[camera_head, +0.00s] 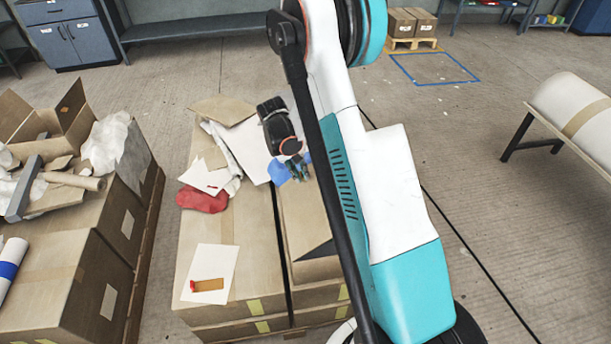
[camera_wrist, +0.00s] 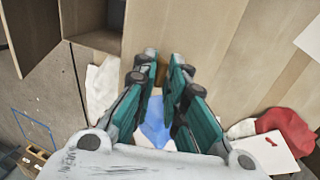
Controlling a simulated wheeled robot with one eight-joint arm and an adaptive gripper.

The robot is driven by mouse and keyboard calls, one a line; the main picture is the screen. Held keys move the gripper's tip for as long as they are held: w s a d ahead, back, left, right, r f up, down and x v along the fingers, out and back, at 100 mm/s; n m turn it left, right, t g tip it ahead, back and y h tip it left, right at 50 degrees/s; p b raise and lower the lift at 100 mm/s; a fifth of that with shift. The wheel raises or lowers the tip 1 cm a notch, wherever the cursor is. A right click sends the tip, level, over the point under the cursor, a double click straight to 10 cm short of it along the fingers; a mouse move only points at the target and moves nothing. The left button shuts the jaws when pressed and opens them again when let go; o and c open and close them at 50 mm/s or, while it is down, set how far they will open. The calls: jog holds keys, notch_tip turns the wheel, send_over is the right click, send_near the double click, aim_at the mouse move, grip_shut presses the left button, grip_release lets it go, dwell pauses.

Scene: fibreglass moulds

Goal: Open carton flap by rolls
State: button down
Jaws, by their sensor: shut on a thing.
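In the head view, my gripper (camera_head: 299,172) is low over the far end of the middle cartons. The right-hand carton (camera_head: 302,222) has a dark opening at its near end. In the wrist view, my gripper (camera_wrist: 161,68) has its fingertips close together on a small tan cardboard piece, which looks like the carton flap (camera_wrist: 161,75); most of it is hidden by the fingers. An open carton with a dark inside (camera_wrist: 97,38) shows at upper left there. A large pale roll (camera_head: 580,112) lies on a stand at the right of the head view.
A blue cloth (camera_wrist: 154,122) lies under my fingers, and a red cloth (camera_head: 203,198) and white sheets (camera_head: 238,143) lie beside them. A littered carton stack (camera_head: 62,265) stands at left, with a blue-banded roll (camera_head: 10,262). Bare floor lies behind.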

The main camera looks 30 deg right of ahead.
jog(key=a, duration=0.2)
jog(key=w+a, duration=0.1)
jog(key=shift+a+r, duration=0.25)
jog(key=shift+w+a, duration=0.3)
jog(key=shift+a, duration=0.35)
dwell(0.8)
jog(key=c, duration=1.7)
grip_release()
jog(key=o, duration=0.3)
jog(key=shift+w+a, duration=0.1)
jog(key=shift+a, duration=0.05)
jog(key=shift+d+r, duration=0.1)
jog(key=shift+d, duration=0.1)
jog(key=shift+c, duration=0.9)
